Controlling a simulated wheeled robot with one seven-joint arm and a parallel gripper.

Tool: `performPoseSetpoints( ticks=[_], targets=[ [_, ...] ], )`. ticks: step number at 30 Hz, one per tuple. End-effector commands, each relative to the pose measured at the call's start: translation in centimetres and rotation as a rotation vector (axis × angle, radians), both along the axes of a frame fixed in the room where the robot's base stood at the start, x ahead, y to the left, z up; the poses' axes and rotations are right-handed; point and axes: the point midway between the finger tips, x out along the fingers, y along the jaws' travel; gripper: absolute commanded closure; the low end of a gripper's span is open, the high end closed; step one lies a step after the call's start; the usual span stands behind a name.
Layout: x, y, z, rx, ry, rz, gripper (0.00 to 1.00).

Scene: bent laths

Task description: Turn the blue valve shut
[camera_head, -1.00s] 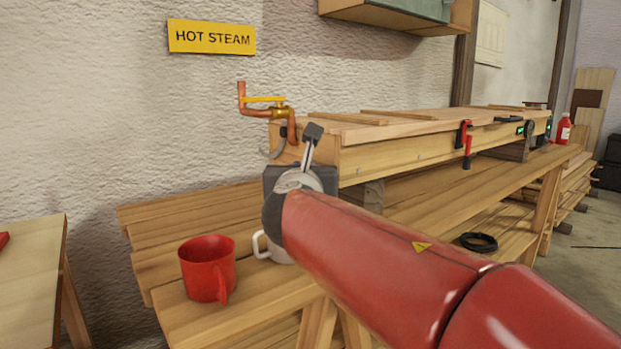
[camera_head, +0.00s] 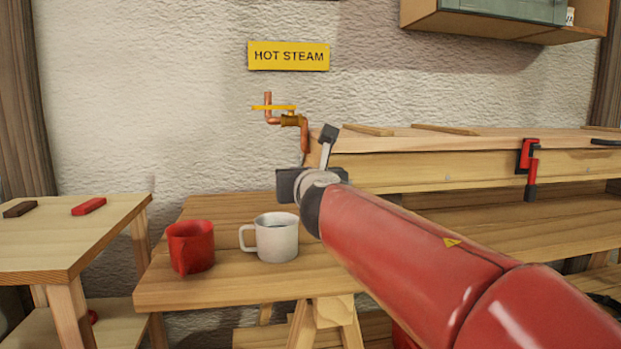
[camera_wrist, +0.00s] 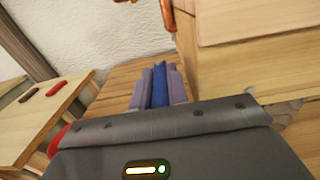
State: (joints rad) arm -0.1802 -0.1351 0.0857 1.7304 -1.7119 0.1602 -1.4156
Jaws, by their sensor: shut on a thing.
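In the wrist view my gripper (camera_wrist: 158,92) is shut on a narrow blue thing (camera_wrist: 159,76), which stands between the two purple-grey fingers. I cannot tell what the blue thing is. In the head view a copper pipe with a brass valve (camera_head: 291,120) is at the wall, left of the laths' long wooden box. Its flat handle (camera_head: 272,107) is yellow, not blue. No blue valve shows in the head view. Part of the copper pipe (camera_wrist: 168,14) shows at the top of the wrist view, apart from the fingers. In the head view my arm hides the fingertips.
A yellow HOT STEAM sign (camera_head: 288,56) is on the wall above the pipe. A red mug (camera_head: 190,248) and a white mug (camera_head: 276,238) stand on the low bench (camera_head: 215,288). The long wooden box (camera_head: 430,172) lies right of the pipe. A small table (camera_head: 60,245) stands left.

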Motion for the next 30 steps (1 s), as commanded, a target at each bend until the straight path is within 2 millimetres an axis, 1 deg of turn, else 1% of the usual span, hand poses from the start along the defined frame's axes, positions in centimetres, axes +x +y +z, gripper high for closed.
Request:
performPoseSetpoints(
  ticks=[15,16,20,21,30],
  targets=[
    [0.24,0.21,0.09,-0.001,-0.001,0.01,1.0],
    [0.24,0.21,0.09,-0.001,-0.001,0.01,0.81],
    [0.24,0.19,0.07,-0.001,-0.001,0.009,0.64],
    [0.23,0.19,0.07,-0.001,-0.001,0.009,0.62],
    [0.23,0.16,0.03,-0.001,0.0,0.008,0.62]
  ],
)
